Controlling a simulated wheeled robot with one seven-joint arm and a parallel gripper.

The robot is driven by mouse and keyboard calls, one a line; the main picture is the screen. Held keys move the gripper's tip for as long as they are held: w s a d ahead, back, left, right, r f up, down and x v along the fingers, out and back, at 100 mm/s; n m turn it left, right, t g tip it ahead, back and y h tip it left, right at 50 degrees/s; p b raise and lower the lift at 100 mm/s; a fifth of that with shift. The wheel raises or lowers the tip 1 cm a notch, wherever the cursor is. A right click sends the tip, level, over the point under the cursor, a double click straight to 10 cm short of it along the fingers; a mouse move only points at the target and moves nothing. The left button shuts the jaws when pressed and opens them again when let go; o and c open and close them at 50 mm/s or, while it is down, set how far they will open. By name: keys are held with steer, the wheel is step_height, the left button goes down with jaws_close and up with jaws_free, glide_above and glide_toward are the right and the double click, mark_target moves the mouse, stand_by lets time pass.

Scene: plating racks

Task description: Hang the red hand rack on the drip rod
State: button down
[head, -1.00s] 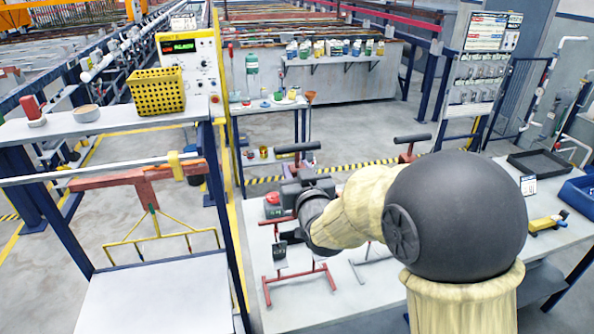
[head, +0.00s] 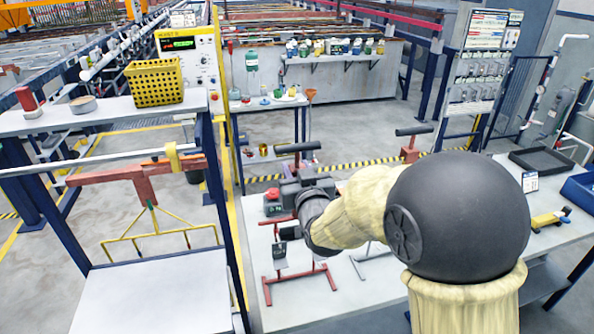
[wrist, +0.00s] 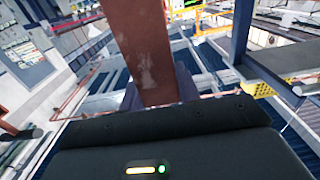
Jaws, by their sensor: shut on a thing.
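The red hand rack has a black cross grip (head: 298,147) on a short red neck, standing above my gripper (head: 292,190) in the head view. My gripper is shut on the rack; in the wrist view its flat red bar (wrist: 145,50) rises from the dark jaws. My arm hides much of the rack, and I cannot tell whether it touches the bench. The drip rod (head: 110,172) is a pale horizontal bar at left. A rust-red hanger (head: 140,177) with a yellow frame hangs beneath it, beside a yellow clamp (head: 173,157).
Another black-gripped rack (head: 412,131) stands behind my arm. A yellow basket (head: 153,84) sits on the shelf above the rod. A blue post (head: 228,215) stands between the bench and the rod.

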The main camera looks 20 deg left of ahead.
steer(key=c, duration=0.9)
jaws_free()
steer(key=shift+r, duration=0.15)
steer(key=shift+f, duration=0.2)
steer(key=b+v, duration=0.6)
steer(key=v, duration=1.1)
steer(key=shift+s+r+b, duration=0.1)
steer(key=shift+s+b, duration=0.1)
steer(key=shift+b, duration=0.15)
steer(key=shift+d, duration=0.1)
steer(key=d+f+m+g+h, duration=0.4)
steer(key=d+f+g+h, duration=0.4)
steer(key=d+f, duration=1.05)
steer(key=s+d+f+g, duration=0.1)
steer(key=s+d, duration=0.1)
steer(key=s+d+f+m+g+h, duration=0.1)
steer(key=s+d+f+g, duration=0.1)
steer(key=s+d+f+m+g, duration=0.1)
steer(key=s+d, duration=0.1)
steer(key=shift+d+f+g+h, duration=0.1)
steer(key=shift+f+g+h, duration=0.2)
steer(key=shift+f, duration=0.05)
